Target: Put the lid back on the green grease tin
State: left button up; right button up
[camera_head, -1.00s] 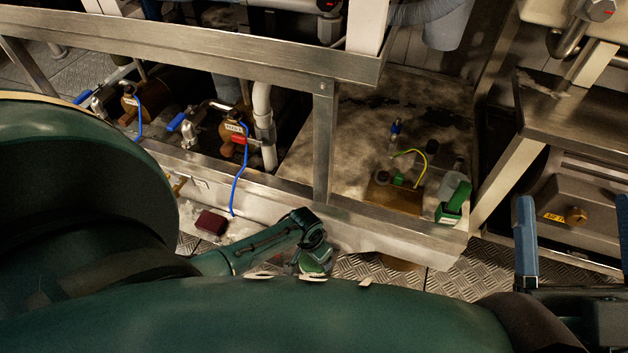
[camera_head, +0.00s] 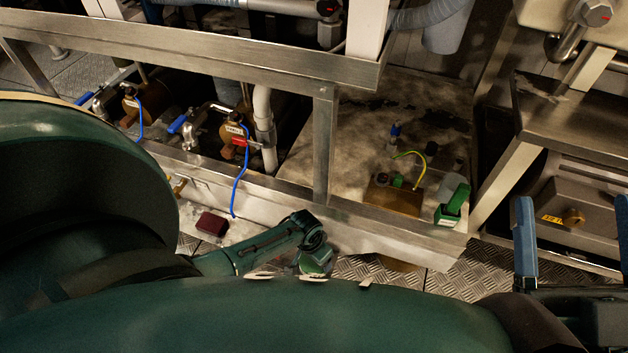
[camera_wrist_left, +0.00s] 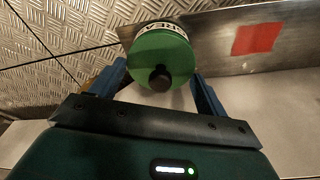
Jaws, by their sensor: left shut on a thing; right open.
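In the left wrist view, a round green lid (camera_wrist_left: 162,60) with a black knob lies between the two blue fingers of my left gripper (camera_wrist_left: 160,76), which is shut on it. A green body with a white, partly readable label (camera_wrist_left: 160,28), the grease tin, shows just behind the lid. I cannot tell whether the lid is seated on it.
A dark red block (camera_head: 211,222) lies on the low ledge. A green-and-white bottle (camera_head: 453,205) stands near the right corner of the steel platform (camera_head: 350,130). Steel rails and a post (camera_head: 325,145) cross the middle. Patterned floor plates lie below the platform edge.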

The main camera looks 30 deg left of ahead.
dwell(0.3)
pick_arm(q)
jog(key=o, duration=1.1)
jog(key=shift+r+p, duration=0.4)
jog(key=shift+p, duration=0.05)
notch_tip(320, 180, up, 2)
jog(key=shift+p, duration=1.15)
notch_tip(320, 180, up, 3)
jog(key=p, duration=0.3)
jog(key=shift+r+p, duration=0.6)
jog(key=shift+p, duration=0.25)
pick_arm(e)
notch_tip(320, 180, down, 6)
jog(key=s+m+g+h, duration=0.1)
jog(key=g+h, duration=0.1)
jog(key=h, duration=0.2)
jog(key=shift+s+d+m, duration=0.25)
jog(key=shift+d+m, duration=0.05)
jog(key=shift+m, duration=0.1)
